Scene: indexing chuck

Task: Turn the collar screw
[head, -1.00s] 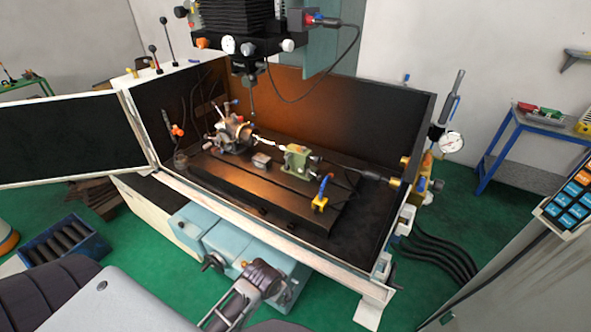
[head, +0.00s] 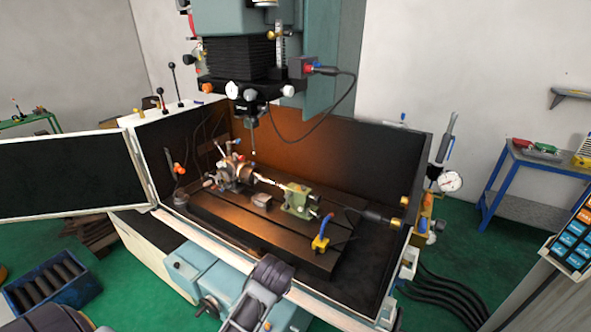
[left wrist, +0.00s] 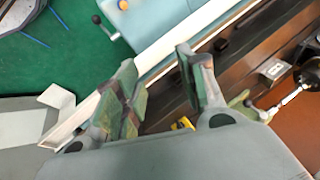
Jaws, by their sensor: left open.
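The indexing chuck (head: 236,170) sits on the dark machine table, with a thin shiny rod (head: 268,181) running from it toward a green tailstock (head: 298,200). In the left wrist view, part of the dark chuck (left wrist: 308,68) shows at the right edge, with the shiny rod (left wrist: 290,100) beside it. I cannot pick out the collar screw in either view. My left gripper (head: 270,274) is in front of the enclosure's front wall, apart from the chuck. In the left wrist view its two fingers (left wrist: 160,95) are spread with nothing between them. My right gripper is not in view.
The white-rimmed enclosure wall (head: 240,270) lies between me and the machine table (head: 215,212). A spindle with a probe (head: 253,130) hangs above the chuck. A small metal block (head: 258,199) and a yellow clamp with a blue handle (head: 320,242) stand on the table.

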